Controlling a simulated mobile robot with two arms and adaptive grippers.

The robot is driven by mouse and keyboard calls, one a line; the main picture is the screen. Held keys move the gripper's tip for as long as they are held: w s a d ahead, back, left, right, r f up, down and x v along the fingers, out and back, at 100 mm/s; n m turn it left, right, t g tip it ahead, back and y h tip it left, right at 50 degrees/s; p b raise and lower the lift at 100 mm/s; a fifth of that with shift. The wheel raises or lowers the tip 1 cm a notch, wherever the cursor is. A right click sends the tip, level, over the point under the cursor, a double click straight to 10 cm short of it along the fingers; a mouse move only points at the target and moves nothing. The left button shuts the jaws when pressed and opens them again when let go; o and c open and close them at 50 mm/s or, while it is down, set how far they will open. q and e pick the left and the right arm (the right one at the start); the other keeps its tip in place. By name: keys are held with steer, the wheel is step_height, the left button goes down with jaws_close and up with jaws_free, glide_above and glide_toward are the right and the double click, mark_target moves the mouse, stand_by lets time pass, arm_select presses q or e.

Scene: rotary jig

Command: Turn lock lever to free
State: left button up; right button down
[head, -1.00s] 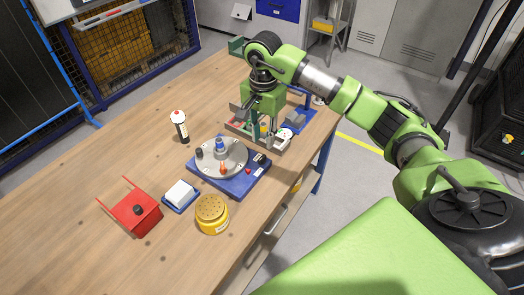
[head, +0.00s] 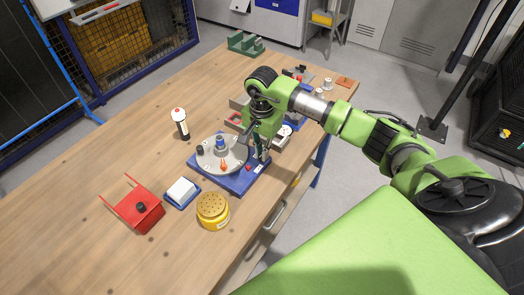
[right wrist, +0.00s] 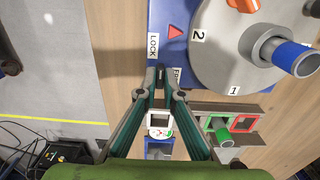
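The rotary jig has a blue base (head: 240,183) and a round grey disc (head: 210,163) with a blue-topped post (head: 221,145). In the right wrist view the disc (right wrist: 215,60) carries the numbers 1 and 2, and a red triangle lies beside it on the base. A LOCK label (right wrist: 153,45) lies left of my right fingertips; a FREE label (right wrist: 177,76) is partly covered by a finger. My right gripper (right wrist: 160,78) is nearly closed, with the dark lock lever (right wrist: 161,70) between its tips. It stands over the base's right corner (head: 256,150). My left gripper is not in view.
A red box (head: 140,210), a blue tray with a white block (head: 182,192) and a yellow round container (head: 212,208) stand at the near side. Trays and small parts lie beyond the gripper. The left table is clear.

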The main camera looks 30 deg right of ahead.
stand_by(0.3)
steer(key=m+b, duration=0.2)
steer(key=m, duration=0.1)
steer(key=shift+f+b, duration=0.1)
steer(key=shift+b, duration=0.2)
steer(key=m+b, duration=0.2)
steer(key=m, duration=0.3)
steer(key=shift+m+b, duration=0.4)
steer(key=m+b, duration=0.1)
steer(key=m, duration=0.3)
steer(key=shift+m+b, duration=0.8)
steer(key=shift+m, duration=1.7)
steer(key=c, duration=2.2)
jaws_free()
